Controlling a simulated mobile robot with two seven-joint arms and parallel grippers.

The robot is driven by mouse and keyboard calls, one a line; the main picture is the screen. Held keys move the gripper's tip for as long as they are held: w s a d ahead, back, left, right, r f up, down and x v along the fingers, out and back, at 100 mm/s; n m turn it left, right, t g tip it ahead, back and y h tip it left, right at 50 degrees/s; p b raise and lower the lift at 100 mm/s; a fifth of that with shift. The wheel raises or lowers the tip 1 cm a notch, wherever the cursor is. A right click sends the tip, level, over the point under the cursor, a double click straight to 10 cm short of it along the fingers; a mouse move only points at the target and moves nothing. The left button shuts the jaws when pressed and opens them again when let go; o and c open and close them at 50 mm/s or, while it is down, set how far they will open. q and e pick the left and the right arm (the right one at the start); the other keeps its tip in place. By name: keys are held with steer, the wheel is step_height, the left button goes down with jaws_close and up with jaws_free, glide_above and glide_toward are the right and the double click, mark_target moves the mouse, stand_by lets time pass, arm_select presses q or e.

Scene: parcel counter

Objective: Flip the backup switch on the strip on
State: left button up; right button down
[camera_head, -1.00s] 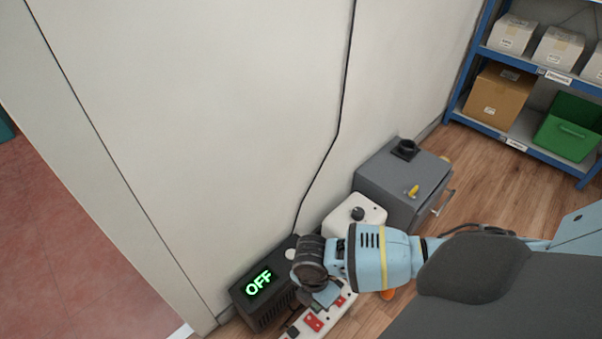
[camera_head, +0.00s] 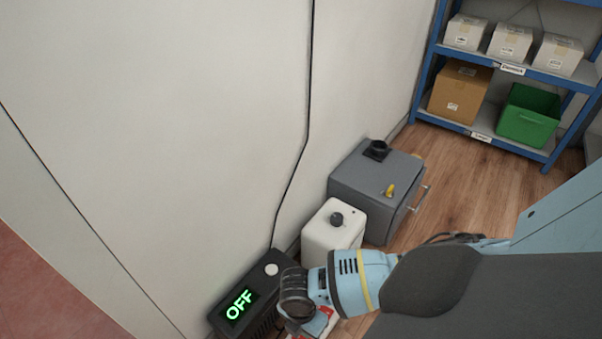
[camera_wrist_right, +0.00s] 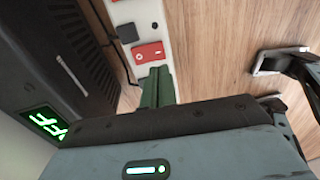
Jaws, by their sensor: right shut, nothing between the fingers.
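The white power strip (camera_wrist_right: 128,12) lies on the floor beside a black unit (camera_head: 270,285) whose green display reads OFF. In the head view my right wrist covers most of the strip, leaving a bit of red and white. My left gripper is not in view.
A white container (camera_head: 332,228) with a dark cap and a grey box (camera_head: 375,190) with a yellow valve stand along the wall behind the strip. A black cable runs down the wall to the black unit. A blue shelf (camera_head: 425,80) with boxes stands at the back right.

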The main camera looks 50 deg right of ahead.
steer(key=f+b, duration=0.1)
steer(key=f, duration=0.1)
steer(key=f+b, duration=0.1)
steer(key=f, duration=0.1)
steer(key=f+b, duration=0.1)
steer(key=f, duration=0.1)
steer(key=shift+s, duration=0.35)
steer(key=shift+s+f+p, duration=0.15)
steer(key=shift+p, duration=0.15)
steer(key=shift+d+f, duration=0.1)
steer(key=shift+w, duration=0.2)
steer(key=shift+w+r, duration=0.3)
steer(key=shift+w, duration=0.3)
steer(key=shift+r, duration=0.15)
